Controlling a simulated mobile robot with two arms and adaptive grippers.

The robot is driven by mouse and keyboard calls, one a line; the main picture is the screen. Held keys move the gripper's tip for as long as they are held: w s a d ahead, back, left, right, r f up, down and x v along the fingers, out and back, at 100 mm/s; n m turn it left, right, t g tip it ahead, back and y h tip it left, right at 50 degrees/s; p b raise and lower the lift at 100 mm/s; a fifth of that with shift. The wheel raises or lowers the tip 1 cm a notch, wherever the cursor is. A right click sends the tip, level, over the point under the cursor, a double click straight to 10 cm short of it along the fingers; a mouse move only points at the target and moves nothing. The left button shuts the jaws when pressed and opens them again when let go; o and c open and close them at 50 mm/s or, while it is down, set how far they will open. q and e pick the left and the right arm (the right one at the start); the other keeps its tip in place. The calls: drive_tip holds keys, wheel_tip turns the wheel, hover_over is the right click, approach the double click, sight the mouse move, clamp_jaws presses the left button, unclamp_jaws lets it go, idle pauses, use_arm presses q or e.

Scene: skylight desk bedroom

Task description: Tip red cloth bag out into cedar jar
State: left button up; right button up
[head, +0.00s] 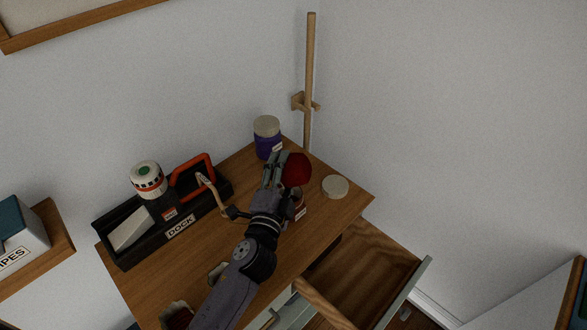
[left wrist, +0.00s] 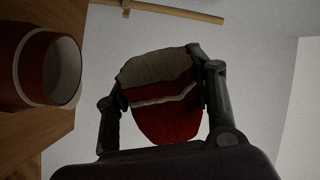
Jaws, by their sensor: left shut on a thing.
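The red cloth bag (head: 297,170) is held up over the right part of the desk by my left gripper (head: 284,166). In the left wrist view the bag (left wrist: 165,112) is red with a pale stripe and a cream part, pinched between both fingers; its mouth is not clear. A reddish-brown jar with a pale label (head: 299,208), likely the cedar jar, stands on the desk, mostly hidden by my left gripper. In the left wrist view this jar (left wrist: 24,68) shows its open round mouth, apart from the bag. My right gripper is not in view.
A pale round lid (head: 335,187) lies right of the jar. A purple lidded jar (head: 267,142) stands behind. A black DOCK caddy (head: 125,255) with a red handle and a white canister (head: 148,179) is at left. An open drawer (head: 365,262) juts out at front right.

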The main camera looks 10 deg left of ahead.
sight(291, 176)
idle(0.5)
